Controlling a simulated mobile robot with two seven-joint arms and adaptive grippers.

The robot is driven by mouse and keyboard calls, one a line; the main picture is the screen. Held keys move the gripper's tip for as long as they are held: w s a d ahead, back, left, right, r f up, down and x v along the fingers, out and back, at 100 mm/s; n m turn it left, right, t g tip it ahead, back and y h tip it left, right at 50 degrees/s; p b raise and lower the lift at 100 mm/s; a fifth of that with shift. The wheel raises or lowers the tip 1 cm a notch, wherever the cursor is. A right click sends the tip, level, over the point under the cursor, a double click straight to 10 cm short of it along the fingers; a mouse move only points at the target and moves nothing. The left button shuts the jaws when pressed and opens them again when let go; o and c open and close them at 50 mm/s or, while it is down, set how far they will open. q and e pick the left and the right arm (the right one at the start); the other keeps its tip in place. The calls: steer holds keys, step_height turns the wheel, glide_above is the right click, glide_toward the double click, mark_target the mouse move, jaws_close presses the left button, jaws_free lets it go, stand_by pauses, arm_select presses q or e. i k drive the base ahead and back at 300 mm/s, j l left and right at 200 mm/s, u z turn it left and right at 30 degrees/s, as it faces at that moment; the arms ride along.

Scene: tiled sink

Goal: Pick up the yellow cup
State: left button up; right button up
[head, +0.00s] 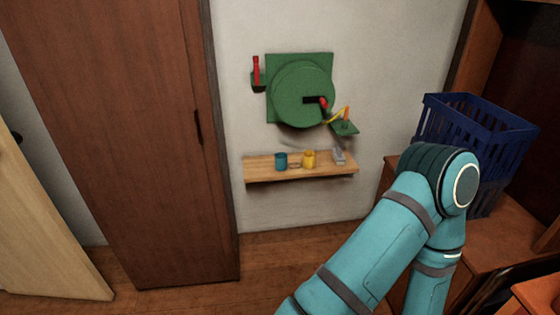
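The yellow cup (309,158) stands upright on a small wooden wall shelf (265,176), right of the shelf's middle. A teal cup (281,161) stands on the same shelf to its left. The yellow cup is in plain sight and nothing touches it that I can make out. Neither of my grippers shows in the head view. Only links of one of my teal arms show at the lower right, bent at a joint.
A dartboard-like green disc on a green panel (302,90) hangs above the shelf. A small grey object (339,157) stands at the shelf's right end. A blue crate (480,125) sits on a wooden cabinet (505,235) at right. A brown door (130,140) is left. Floor below the shelf is clear.

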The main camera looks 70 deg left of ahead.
mark_target(309, 160)
steer(key=u, duration=2.1)
steer(key=i+j+z, duration=0.15)
steer(key=i, duration=0.4)
steer(key=i+j+z, duration=0.15)
steer(key=i, duration=0.35)
